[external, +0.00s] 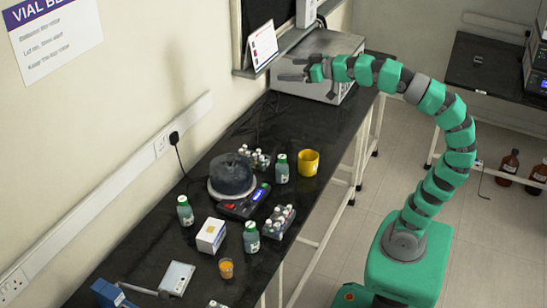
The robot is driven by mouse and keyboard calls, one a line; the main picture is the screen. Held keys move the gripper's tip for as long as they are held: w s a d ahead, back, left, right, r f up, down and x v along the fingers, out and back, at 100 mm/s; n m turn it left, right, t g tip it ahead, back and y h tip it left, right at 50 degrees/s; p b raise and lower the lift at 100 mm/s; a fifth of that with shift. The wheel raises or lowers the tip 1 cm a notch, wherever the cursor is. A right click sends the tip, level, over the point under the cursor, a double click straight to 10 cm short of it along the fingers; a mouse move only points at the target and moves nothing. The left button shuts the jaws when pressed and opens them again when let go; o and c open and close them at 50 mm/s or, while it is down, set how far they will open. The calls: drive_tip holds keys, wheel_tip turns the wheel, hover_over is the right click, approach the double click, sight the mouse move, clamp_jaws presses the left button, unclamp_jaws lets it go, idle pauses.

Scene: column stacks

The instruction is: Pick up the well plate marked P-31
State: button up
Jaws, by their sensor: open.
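My gripper (291,69) is open and empty at the back end of the black bench, in front of or over a grey metal box. Its dark fingers point left. A flat, pale grey rectangular plate (177,278) lies on the near part of the bench, far from my gripper; it may be a well plate. No P-31 marking is readable at this size, so I cannot tell whether this is the marked plate.
The bench (140,238) holds a dark-domed device (231,175), a yellow cup (308,163), green bottles (185,211), vial racks (279,223), a white box (211,235), an orange-filled cup (226,268) and a blue tool (108,292). The metal box (322,62) stands at the back.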

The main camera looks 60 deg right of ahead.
drive_tip(key=shift+s+d+r, duration=0.75)
drive_tip(key=shift+s+r, duration=0.05)
drive_tip(key=shift+r, duration=0.1)
